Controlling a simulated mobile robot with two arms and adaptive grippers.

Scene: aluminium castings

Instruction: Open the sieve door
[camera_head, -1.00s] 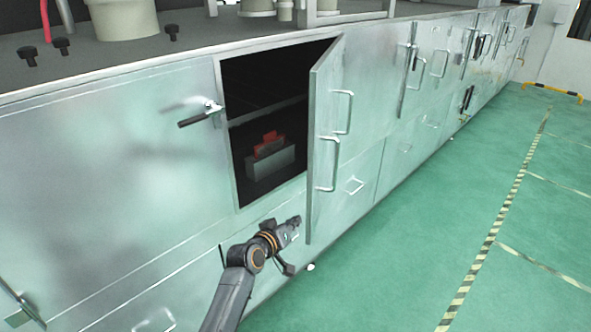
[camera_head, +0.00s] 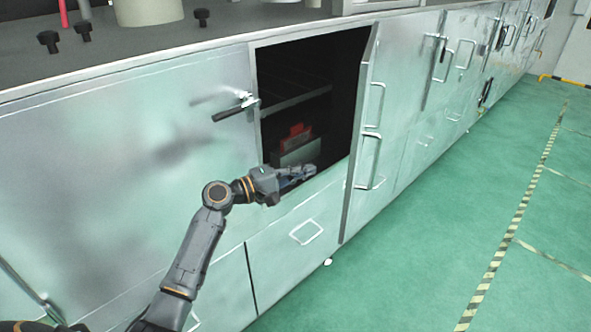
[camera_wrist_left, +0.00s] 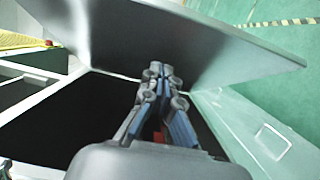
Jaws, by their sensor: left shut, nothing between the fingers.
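My left gripper (camera_head: 312,170) is shut and empty, at the lower part of the opening, left of the door. In the left wrist view, the left gripper (camera_wrist_left: 160,70) points at the door's inner face (camera_wrist_left: 190,45); I cannot tell whether its tips touch it. My right gripper does not show.
A red and grey item (camera_head: 297,140) sits inside the cabinet. A latch handle (camera_head: 237,107) sticks out left of the opening. A closed drawer front with a handle (camera_head: 306,232) lies below. The green floor (camera_head: 450,250) at the right is clear.

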